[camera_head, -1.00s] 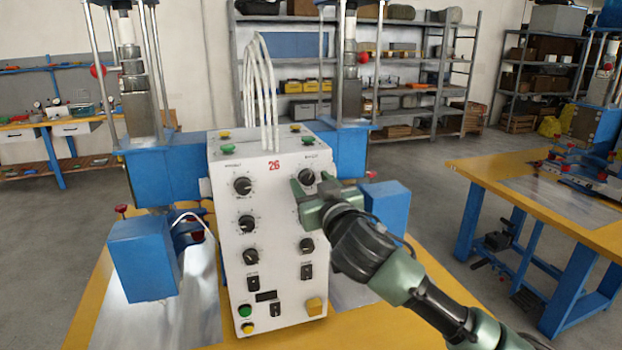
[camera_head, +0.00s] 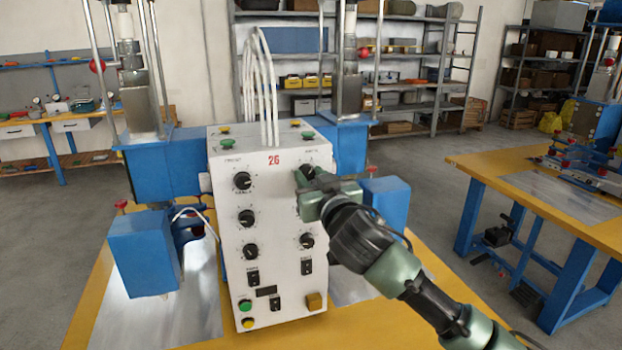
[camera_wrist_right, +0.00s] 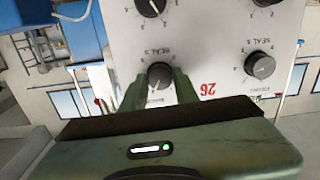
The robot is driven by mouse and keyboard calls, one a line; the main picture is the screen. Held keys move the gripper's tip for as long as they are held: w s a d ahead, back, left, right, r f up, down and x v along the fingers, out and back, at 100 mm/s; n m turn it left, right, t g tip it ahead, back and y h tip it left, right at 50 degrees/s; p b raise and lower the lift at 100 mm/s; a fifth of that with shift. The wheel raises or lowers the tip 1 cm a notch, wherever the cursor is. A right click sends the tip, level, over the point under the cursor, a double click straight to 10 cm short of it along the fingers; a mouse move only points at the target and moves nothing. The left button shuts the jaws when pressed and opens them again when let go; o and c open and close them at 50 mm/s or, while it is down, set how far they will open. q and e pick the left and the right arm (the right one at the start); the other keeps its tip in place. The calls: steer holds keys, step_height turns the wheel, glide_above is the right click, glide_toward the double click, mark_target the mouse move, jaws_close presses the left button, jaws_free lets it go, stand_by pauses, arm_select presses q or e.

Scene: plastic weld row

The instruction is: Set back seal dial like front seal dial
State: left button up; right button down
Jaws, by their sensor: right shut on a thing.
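The white control box (camera_head: 275,240) carries two columns of black dials. The front seal dial (camera_head: 242,181) is at the top of the left column and is uncovered; it also shows in the wrist view (camera_wrist_right: 260,65). The back seal dial (camera_head: 305,173), top of the right column, is mostly covered by my right gripper (camera_head: 308,188). In the right wrist view, upside down, the back seal dial (camera_wrist_right: 160,74) sits between the two green fingers, which are shut on it. I cannot read either pointer's exact setting. My left gripper is not in view.
Lower dials (camera_head: 247,218), switches and a yellow button (camera_head: 314,301) are on the same face. Blue machine blocks (camera_head: 145,255) flank the box. White cables (camera_head: 265,90) rise from its top. A yellow-topped table (camera_head: 540,190) stands at the right, with open floor between.

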steer(key=shift+f+m, duration=0.1)
steer(key=shift+m, duration=1.9)
steer(key=m, duration=0.2)
steer(key=shift+m, duration=0.3)
steer(key=shift+m+p, duration=0.75)
steer(key=shift+m, duration=0.75)
steer(key=c, duration=1.1)
jaws_free()
steer(key=shift+d, duration=0.1)
steer(key=shift+b+v, duration=0.9)
steer(key=shift+v, duration=3)
